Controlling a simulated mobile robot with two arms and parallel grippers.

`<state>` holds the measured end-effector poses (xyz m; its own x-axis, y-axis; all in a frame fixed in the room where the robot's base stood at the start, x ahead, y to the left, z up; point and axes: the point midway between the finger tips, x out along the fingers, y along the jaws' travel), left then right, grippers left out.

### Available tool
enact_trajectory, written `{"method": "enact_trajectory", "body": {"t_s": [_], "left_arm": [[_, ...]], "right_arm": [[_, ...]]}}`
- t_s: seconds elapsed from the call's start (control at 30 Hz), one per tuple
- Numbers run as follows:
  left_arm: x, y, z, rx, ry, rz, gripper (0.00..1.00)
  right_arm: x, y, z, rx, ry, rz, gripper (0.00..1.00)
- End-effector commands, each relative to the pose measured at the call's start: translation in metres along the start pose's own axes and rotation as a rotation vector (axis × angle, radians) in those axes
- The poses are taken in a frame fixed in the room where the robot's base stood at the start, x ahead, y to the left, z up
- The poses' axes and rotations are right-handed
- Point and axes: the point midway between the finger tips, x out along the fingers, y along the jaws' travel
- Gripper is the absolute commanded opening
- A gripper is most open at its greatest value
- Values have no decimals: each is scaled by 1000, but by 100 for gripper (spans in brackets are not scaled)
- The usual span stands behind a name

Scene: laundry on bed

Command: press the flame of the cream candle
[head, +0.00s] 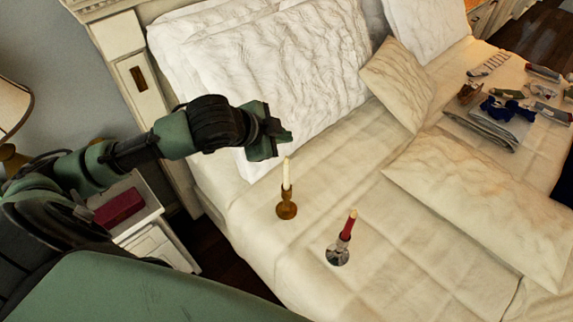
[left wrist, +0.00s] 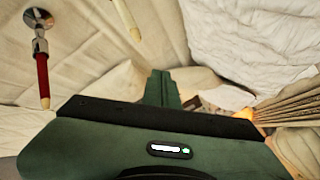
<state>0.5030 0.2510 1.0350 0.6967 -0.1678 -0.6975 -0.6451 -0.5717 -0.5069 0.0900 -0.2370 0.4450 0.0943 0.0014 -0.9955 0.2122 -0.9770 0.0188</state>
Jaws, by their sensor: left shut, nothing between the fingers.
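The cream candle (head: 287,174) stands upright in a brass holder (head: 287,208) on the bed. Its tip is a small pale point in the head view; I cannot make out a clear flame. In the left wrist view the cream candle (left wrist: 126,17) shows at the top edge, its tip pointing down the picture, its holder out of frame. My left gripper (head: 287,137) is shut and empty, above the candle tip in the head view and apart from it. In the left wrist view its fingers (left wrist: 161,88) are together. My right gripper is not in view.
A red candle (head: 348,226) in a silver holder (head: 338,255) stands to the right of the cream one; it also shows in the left wrist view (left wrist: 42,75). Pillows (head: 285,65) lie behind. Folded clothes (head: 490,125) lie far right. A nightstand (head: 150,240) stands left.

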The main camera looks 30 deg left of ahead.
Motion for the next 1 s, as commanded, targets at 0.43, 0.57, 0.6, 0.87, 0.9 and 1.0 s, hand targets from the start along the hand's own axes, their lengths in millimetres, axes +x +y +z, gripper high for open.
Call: {"method": "enact_trajectory", "body": {"t_s": [0.43, 0.57, 0.6, 0.87, 0.9, 1.0], "left_arm": [[27, 20, 19, 0, 1, 0, 0], [27, 19, 19, 0, 1, 0, 0], [27, 19, 19, 0, 1, 0, 0], [27, 19, 19, 0, 1, 0, 0], [27, 19, 19, 0, 1, 0, 0], [27, 19, 19, 0, 1, -1, 0]], "right_arm": [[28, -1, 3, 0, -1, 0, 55], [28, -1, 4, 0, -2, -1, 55], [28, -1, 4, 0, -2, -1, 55], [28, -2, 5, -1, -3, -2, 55], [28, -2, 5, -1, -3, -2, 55], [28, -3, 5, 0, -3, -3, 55]]}}
